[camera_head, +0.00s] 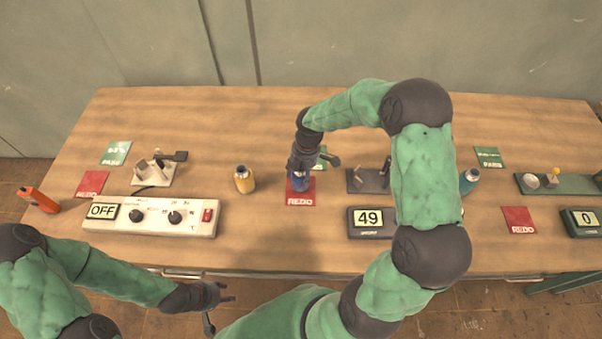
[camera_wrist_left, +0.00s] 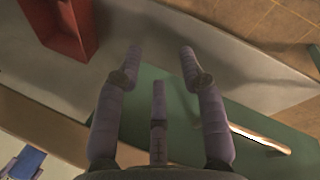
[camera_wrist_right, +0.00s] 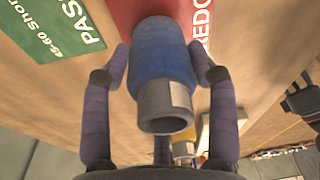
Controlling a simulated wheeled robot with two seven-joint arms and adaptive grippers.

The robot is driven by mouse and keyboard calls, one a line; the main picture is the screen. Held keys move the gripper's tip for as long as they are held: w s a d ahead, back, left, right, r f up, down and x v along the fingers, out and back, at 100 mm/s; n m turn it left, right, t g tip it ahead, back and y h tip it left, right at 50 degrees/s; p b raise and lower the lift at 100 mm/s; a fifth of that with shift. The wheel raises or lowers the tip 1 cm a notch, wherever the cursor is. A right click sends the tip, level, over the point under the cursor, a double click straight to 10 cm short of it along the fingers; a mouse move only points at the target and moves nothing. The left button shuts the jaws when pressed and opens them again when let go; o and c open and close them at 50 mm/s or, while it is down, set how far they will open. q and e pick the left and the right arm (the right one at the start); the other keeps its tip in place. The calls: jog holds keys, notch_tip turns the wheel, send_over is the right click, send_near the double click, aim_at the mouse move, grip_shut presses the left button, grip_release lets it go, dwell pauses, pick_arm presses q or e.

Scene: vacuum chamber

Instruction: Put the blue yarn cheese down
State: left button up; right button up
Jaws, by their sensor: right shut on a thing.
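A white control box reading OFF (camera_head: 150,216) is further left. A box reading 49 (camera_head: 368,222) is to the right. A green PASS card (camera_wrist_right: 52,35) lies close by.

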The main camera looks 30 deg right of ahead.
jog(key=shift+f, duration=0.1)
jog(key=o, duration=1.3)
jog(key=shift+o, duration=0.2)
jog(key=r+p, duration=0.1)
jog(key=r, duration=0.3)
jog(key=d+r, duration=0.1)
jog(key=r, duration=0.3)
jog(key=r+p, duration=0.1)
jog(key=r, duration=0.3)
jog(key=shift+s+d+r+p, duration=0.1)
jog(key=shift+s+d+p, duration=0.05)
jog(key=shift+d+p, duration=0.15)
jog(key=shift+r, duration=0.1)
